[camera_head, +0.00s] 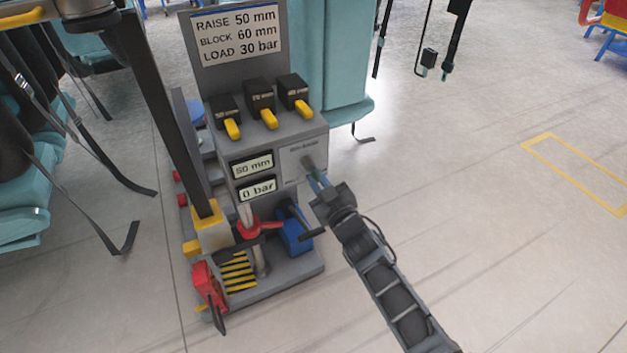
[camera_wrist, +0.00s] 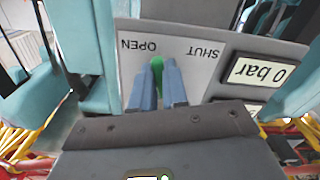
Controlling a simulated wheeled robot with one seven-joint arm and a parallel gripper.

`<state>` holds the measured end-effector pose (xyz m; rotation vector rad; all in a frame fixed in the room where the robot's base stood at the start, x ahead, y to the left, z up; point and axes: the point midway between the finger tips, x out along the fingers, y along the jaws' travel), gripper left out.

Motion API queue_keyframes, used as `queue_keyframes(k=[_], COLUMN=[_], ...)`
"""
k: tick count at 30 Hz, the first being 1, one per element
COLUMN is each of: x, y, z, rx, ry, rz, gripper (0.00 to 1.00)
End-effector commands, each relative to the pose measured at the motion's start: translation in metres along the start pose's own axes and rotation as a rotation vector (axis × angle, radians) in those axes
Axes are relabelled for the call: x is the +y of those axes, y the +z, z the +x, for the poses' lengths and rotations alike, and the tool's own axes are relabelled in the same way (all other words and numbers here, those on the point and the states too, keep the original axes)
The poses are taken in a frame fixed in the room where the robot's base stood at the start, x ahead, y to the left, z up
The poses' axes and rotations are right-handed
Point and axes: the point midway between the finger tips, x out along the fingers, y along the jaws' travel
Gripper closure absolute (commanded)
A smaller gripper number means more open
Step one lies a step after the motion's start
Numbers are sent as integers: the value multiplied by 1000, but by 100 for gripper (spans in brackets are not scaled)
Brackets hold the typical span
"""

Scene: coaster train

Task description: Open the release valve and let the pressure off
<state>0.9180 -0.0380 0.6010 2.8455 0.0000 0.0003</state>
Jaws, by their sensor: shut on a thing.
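The release valve plate (camera_head: 296,165) is on the right of the grey panel, and my gripper (camera_head: 317,182) reaches it from the lower right. In the wrist view, my gripper (camera_wrist: 159,78) is shut on the green valve handle (camera_wrist: 157,62). The plate (camera_wrist: 195,66) is seen upside down there, with OPEN at its left and SHUT at its right. The handle is on the OPEN side, below that word. Most of the handle is hidden between my fingers. The pressure display (camera_head: 258,189) reads 0 bar, and so it does in the wrist view (camera_wrist: 259,72).
A display (camera_head: 251,166) above reads 50 mm. Black blocks (camera_head: 260,94) with yellow tabs sit on the panel top, below a sign (camera_head: 234,34). A red-handled part (camera_head: 258,228) and a blue unit (camera_head: 293,232) stand on the base. Teal seats (camera_head: 325,60) are behind.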

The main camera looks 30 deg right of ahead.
Motion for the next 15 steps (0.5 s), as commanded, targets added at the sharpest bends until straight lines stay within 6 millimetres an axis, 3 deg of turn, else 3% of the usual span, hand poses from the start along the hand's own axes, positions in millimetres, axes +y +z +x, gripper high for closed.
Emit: queue_keyframes(k=[15], x=[15], y=[-3], z=[0], rx=[-2], ry=[-1], rz=[-395], gripper=[100])
